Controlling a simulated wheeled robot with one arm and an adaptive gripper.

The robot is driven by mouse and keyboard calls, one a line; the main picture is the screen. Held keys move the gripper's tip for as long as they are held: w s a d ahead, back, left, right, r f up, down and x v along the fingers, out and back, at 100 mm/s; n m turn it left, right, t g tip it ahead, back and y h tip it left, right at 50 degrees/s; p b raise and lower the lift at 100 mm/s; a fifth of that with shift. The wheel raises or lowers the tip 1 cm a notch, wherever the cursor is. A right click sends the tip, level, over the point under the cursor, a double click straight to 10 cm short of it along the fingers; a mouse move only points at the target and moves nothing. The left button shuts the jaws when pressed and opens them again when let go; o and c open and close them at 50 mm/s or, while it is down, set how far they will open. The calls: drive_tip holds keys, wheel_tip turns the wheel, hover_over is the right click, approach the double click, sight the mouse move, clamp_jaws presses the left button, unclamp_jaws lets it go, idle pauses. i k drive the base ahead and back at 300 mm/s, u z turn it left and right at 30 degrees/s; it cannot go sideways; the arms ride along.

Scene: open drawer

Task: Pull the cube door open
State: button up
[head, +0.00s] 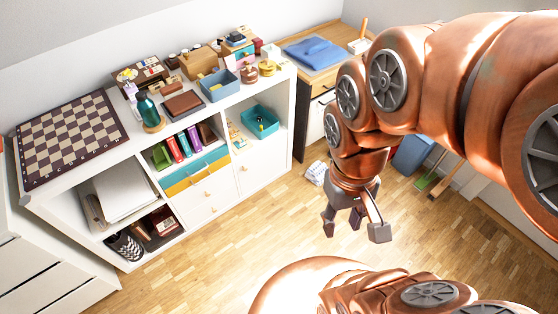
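The white cube shelf (288,100) stands along the wall. Its lower right cube is closed by a white door (265,166), which looks flush with the shelf front. A small knob (244,169) sits near the door's left edge. My gripper (355,228) hangs in the air to the right of the shelf in the picture, pointing down over the wooden floor. Its fingers are spread apart with nothing between them. It is well apart from the door and the knob.
A teal bin (260,121) sits in the open cube above the door. A wooden cabinet (307,112) stands right of the shelf, with a crumpled white item (316,173) nearby. The floor before the shelf is clear.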

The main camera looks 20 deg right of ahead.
sight(253, 170)
drive_tip(key=k, duration=1.25)
drive_tip(key=u, duration=0.6)
drive_tip(key=i, duration=0.5)
drive_tip(key=u, duration=0.7)
drive_tip(key=i, duration=0.75)
drive_tip(key=z, duration=0.45)
drive_tip(key=i, duration=0.7)
drive_tip(key=z, duration=0.55)
